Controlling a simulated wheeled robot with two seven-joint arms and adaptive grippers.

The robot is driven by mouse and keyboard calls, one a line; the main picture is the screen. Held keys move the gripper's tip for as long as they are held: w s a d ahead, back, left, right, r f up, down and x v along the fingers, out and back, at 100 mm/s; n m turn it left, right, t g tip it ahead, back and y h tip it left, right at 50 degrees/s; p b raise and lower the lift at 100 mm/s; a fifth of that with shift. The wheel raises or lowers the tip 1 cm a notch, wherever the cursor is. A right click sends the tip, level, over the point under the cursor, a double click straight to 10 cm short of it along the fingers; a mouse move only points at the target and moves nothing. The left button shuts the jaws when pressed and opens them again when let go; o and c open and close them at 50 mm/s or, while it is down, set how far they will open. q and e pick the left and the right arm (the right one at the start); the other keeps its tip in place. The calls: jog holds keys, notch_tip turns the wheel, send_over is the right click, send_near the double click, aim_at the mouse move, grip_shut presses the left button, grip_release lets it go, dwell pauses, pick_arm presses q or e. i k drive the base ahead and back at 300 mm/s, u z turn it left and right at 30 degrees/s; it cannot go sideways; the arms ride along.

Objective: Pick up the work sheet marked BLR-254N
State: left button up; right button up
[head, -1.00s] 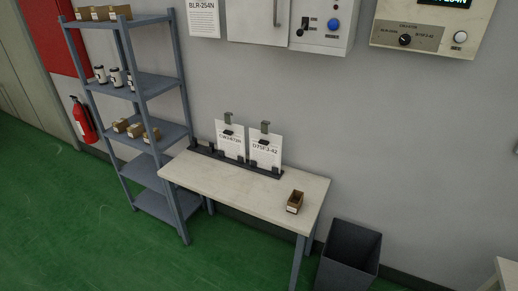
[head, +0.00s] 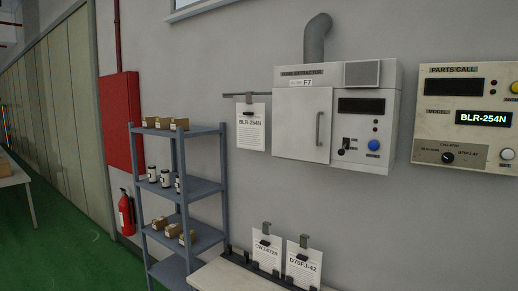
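The work sheet marked BLR-254N (head: 251,133) hangs by a clip from a short rail on the wall, left of the fume extractor cabinet. Two other clipped sheets stand in a dark rack on the table: one with a label that looks like CW24/72R (head: 267,252) and one that looks like D75FJ-42 (head: 303,269). The parts call panel (head: 470,118) on the right shows BLR-254N on its display. Neither of my grippers is in view.
A blue-grey shelf (head: 205,186) with boxes and jars stands left of the sheet. The table (head: 213,278) is below. The fume extractor cabinet (head: 302,122) juts from the wall. A fire extinguisher (head: 126,213) hangs at the left. Green floor is open at far left.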

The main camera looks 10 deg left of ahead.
aim_at(250, 117)
jog(key=u, duration=0.5)
jog(key=i, duration=1.95)
jog(key=z, duration=0.3)
